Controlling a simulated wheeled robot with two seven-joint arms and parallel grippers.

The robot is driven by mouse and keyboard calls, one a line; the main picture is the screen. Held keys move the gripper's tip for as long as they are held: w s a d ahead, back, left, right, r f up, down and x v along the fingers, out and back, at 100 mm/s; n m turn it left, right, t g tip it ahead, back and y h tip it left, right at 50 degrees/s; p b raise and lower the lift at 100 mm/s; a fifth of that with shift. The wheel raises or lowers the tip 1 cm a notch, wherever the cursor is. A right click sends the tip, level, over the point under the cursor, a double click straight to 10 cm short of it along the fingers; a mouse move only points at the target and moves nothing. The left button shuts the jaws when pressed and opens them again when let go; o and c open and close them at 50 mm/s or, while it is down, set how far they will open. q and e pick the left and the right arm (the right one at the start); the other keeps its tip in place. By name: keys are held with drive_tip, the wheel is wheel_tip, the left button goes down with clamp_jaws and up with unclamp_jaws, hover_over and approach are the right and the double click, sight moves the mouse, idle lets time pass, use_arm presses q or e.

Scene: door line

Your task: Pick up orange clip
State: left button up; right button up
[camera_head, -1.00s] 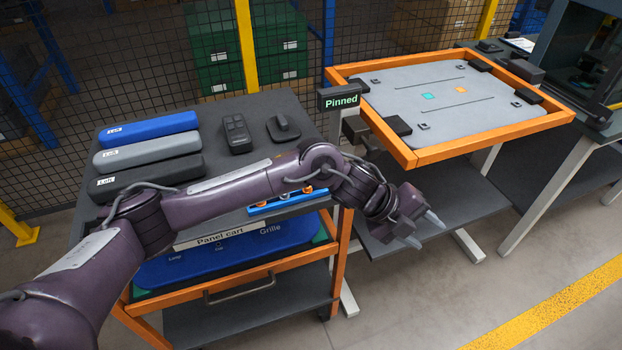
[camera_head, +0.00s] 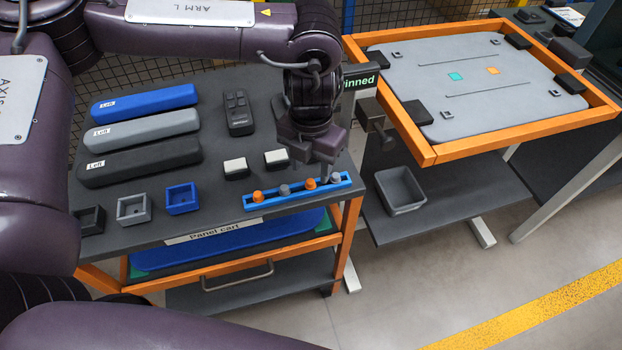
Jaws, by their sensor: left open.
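A blue rail (camera_head: 298,193) lies along the front right edge of the dark cart top. It holds two orange clips, one near its left end (camera_head: 258,196) and one right of its middle (camera_head: 310,184). Grey clips stand between them (camera_head: 284,190) and at the right end (camera_head: 335,178). My left gripper (camera_head: 316,164) points down just above and behind the right part of the rail, near the right orange clip and the right grey clip. It is open, with nothing seen between its fingers. My right gripper is not in view.
Behind the rail are two white-topped blocks (camera_head: 277,158). Square cups (camera_head: 182,198) and long bars (camera_head: 140,130) fill the cart's left. At right stands an orange-framed table (camera_head: 430,153) with a "Pinned" sign (camera_head: 362,80). A grey bin (camera_head: 400,190) sits on the shelf below.

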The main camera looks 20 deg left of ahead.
sight(310, 181)
use_arm(q)
wheel_tip(310, 181, down, 4)
drive_tip(key=shift+w+a+f+p, duration=0.1)
drive_tip(key=shift+w+f+p, duration=0.05)
drive_tip(key=shift+p, duration=0.35)
drive_tip(key=shift+c, duration=0.5)
clamp_jaws()
